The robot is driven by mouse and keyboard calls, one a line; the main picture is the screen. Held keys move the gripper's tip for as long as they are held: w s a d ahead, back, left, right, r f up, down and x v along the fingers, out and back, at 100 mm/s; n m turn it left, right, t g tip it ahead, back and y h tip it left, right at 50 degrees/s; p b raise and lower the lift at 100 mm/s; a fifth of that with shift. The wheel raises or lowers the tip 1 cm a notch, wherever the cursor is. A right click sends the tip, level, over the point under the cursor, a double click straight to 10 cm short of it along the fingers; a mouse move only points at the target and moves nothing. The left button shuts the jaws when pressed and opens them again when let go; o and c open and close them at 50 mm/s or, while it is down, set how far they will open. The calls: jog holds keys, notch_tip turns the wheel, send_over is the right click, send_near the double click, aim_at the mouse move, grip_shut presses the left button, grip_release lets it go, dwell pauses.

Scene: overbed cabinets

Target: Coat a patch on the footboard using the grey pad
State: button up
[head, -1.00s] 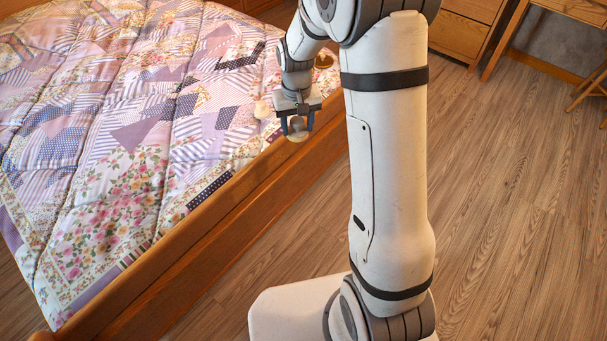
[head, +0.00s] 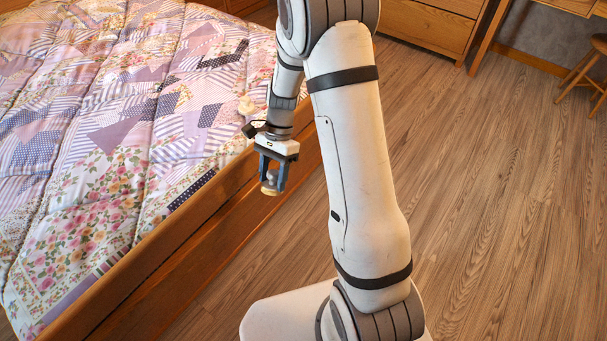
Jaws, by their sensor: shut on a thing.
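My gripper (head: 270,179) points down and is shut on a small round pad (head: 270,189). The pad has a grey knob-like top and a tan lower rim; the fingers partly cover it, and its underside is hidden. The wooden footboard (head: 190,247) runs diagonally from lower left to upper right along the bed's edge. The pad shows in front of the footboard near its top rail; I cannot tell whether they touch. No distinct coated patch is visible on the footboard.
A patchwork quilt (head: 90,150) covers the bed. A wooden drawer unit (head: 430,25) and a stool (head: 590,75) stand at the back right. The wood floor (head: 490,210) on the right is clear.

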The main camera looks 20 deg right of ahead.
aim_at(268, 182)
jog(key=f+m+y+b, duration=0.1)
jog(key=m+y, duration=0.1)
jog(key=a+f+m+t+y, duration=0.1)
jog(key=m+y, duration=0.1)
jog(key=f+m+y+b, duration=0.1)
jog(key=m+y, duration=0.1)
jog(key=m, duration=0.1)
jog(key=shift+w+a+t+b, duration=0.2)
jog(key=shift+w+t+b, duration=0.1)
jog(key=shift+w+b, duration=0.1)
jog(key=w+m+t+y+b, duration=0.1)
jog(key=m, duration=0.1)
jog(key=f+m+t+y, duration=0.1)
jog(key=m+t, duration=0.1)
jog(key=w+d+f+m+t+y+b, duration=0.1)
jog(key=m+t+y, duration=0.1)
jog(key=shift+w+d+f+b, duration=0.1)
jog(key=shift+w+f+b, duration=0.05)
jog(key=shift+w+b, duration=0.2)
jog(key=w+d+f+m+t+h+b, duration=0.3)
jog(key=w+d+f+m+t+b, duration=0.15)
jog(key=d+m+t, duration=0.65)
jog(key=shift+w+a+f+n+t, duration=0.2)
jog(key=shift+w+a+n+t, duration=0.35)
jog(key=shift+w+a, duration=0.75)
jog(key=shift+w+a+f+n+t, duration=0.15)
jog(key=shift+w+a+n+t, duration=0.35)
jog(key=shift+w+a, duration=0.8)
jog(key=shift+x, duration=0.75)
jog(key=shift+w+d, duration=0.1)
